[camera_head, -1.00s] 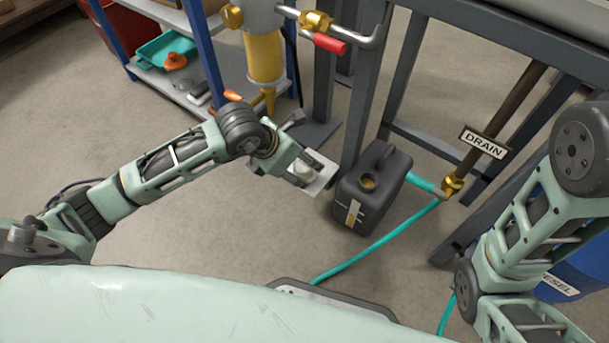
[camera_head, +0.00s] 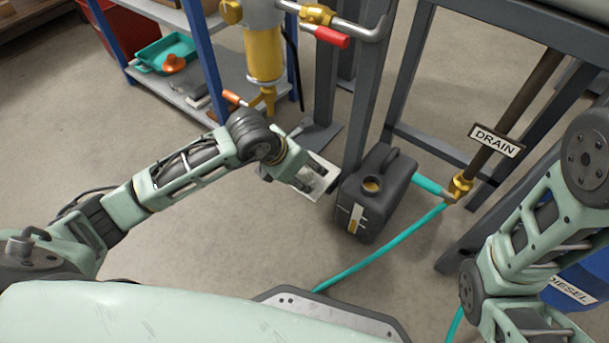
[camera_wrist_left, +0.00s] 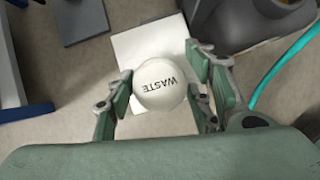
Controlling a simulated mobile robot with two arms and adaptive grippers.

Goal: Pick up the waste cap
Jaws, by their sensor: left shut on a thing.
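The waste cap (camera_wrist_left: 160,85) is a round white cap marked WASTE, seen in the left wrist view between the two fingers of my left gripper (camera_head: 308,178). My left gripper is shut on it, over a white square sheet (camera_wrist_left: 150,45) on the floor. In the head view the gripper hides most or all of the cap. The black jerrycan (camera_head: 376,195) stands just right of the sheet, its top opening uncovered. My right arm shows at the right of the head view, but its gripper is out of view.
A teal hose (camera_head: 385,245) runs across the floor from the brass drain fitting (camera_head: 459,187). The yellow filter bowl (camera_head: 263,52) hangs above and behind my left gripper. A steel frame post (camera_head: 370,90) stands behind the jerrycan. A blue-posted shelf (camera_head: 190,85) is at back left.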

